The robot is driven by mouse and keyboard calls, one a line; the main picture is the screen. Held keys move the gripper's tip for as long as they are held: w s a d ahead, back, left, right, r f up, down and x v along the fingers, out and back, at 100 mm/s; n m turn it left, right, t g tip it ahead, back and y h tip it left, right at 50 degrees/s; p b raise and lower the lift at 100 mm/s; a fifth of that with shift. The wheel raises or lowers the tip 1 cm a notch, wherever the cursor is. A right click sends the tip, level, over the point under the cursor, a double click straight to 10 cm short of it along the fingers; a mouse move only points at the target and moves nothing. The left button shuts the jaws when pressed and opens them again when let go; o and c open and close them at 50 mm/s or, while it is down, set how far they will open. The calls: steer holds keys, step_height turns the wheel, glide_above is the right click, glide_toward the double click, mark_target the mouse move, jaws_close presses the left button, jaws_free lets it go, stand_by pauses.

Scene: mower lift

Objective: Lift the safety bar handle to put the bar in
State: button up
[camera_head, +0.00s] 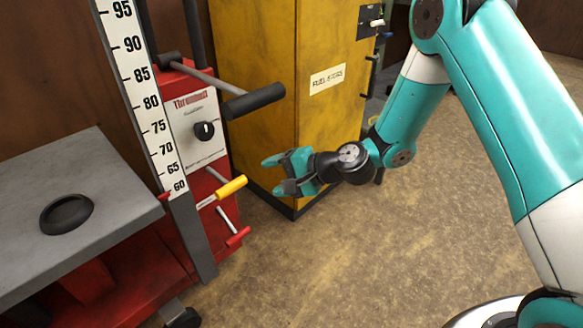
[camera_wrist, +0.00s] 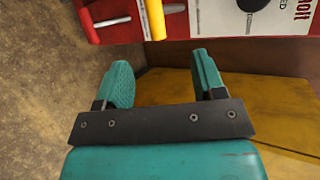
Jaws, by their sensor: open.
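On the red lift there are two small levers, and no readable label shows which one is the safety bar handle. One has a yellow grip (camera_head: 231,187); it also shows at the top of the wrist view (camera_wrist: 154,20). Below it is one with a red grip (camera_head: 238,237), seen at the upper left of the wrist view (camera_wrist: 87,22). My gripper (camera_head: 277,174) is open and empty, to the right of the yellow grip and apart from it. In the wrist view my two fingers (camera_wrist: 162,68) point toward the lift, with nothing between them.
A long lever with a black grip (camera_head: 255,101) sticks out above, over the panel with a black knob (camera_head: 204,130). A yellow cabinet (camera_head: 265,70) stands close behind my gripper. A numbered scale (camera_head: 147,100) and a grey platform (camera_head: 110,200) are at left. The floor in front is clear.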

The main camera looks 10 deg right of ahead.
steer(key=v, duration=0.4)
stand_by(0.3)
steer(key=s+a+r+n+g, duration=0.3)
steer(key=s+r+n, duration=0.2)
steer(key=r, duration=0.1)
steer(key=s+d+r+n+g+h, duration=0.1)
steer(key=s+d+r+n+h, duration=0.15)
steer(key=s, duration=0.45)
steer(key=s+d+r+n+g+h, duration=0.1)
steer(key=s+d+r+n+h, duration=0.1)
steer(key=s+r+n, duration=0.35)
steer(key=s+d+r+n+g+h, duration=0.2)
steer(key=s, duration=0.6)
step_height(320, 180, up, 31)
steer(key=p, duration=3.1)
steer(key=shift+s+r+p, duration=0.2)
steer(key=shift+s+p, duration=0.1)
steer(key=shift+h, duration=0.25)
